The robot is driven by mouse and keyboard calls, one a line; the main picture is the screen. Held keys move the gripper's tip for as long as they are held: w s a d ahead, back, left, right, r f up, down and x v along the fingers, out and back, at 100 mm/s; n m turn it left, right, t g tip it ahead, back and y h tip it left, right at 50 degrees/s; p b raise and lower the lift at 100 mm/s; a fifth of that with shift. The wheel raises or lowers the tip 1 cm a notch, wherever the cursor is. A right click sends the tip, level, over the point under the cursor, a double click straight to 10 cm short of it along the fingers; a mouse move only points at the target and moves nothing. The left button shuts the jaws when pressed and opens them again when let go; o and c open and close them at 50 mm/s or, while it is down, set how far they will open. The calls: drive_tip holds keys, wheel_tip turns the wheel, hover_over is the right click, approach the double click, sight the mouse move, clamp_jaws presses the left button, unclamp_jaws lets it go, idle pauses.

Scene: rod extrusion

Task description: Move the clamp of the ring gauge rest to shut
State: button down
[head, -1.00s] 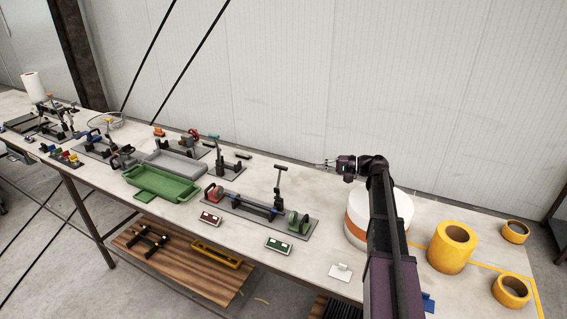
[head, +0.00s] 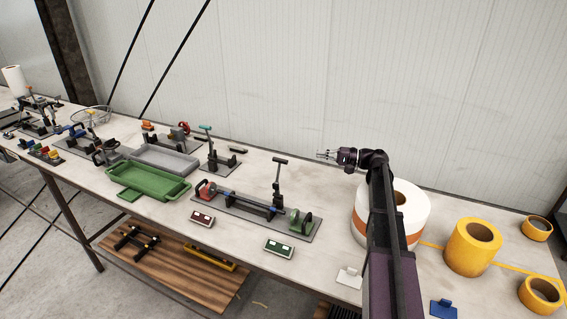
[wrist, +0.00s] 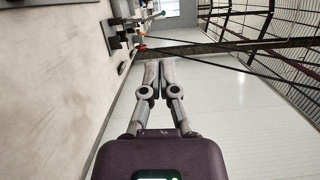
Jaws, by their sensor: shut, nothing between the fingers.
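A grey base plate (head: 235,213) lies on the bench near the middle of the head view. It carries a red ring piece (head: 205,190) at its left end and green rings (head: 301,221) at its right; this looks like the ring gauge rest. A dark upright clamp (head: 277,188) with a T-shaped handle on top stands on its far side, its arm pointing up. My gripper (head: 320,155) is shut and empty, in the air up and to the right of that clamp and apart from it. Its fingers also show closed in the wrist view (wrist: 158,66).
Behind stands another clamp with a teal handle (head: 205,128). A green tray (head: 128,185) and a grey tray (head: 185,163) lie left. A white and orange roll (head: 415,205) and yellow rolls (head: 466,250) stand right. Small label blocks (head: 278,248) line the front edge.

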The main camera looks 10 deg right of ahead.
drive_tip(key=shift+w+f+b, duration=0.4)
drive_tip(key=shift+f, duration=0.35)
drive_tip(key=shift+w+a, duration=0.1)
drive_tip(key=shift+a, duration=0.05)
drive_tip(key=a, duration=1.1)
drive_tip(key=shift+w+a+r, duration=0.2)
drive_tip(key=shift+w, duration=0.05)
drive_tip(key=shift+s+a, duration=0.15)
drive_tip(key=shift+a, duration=0.05)
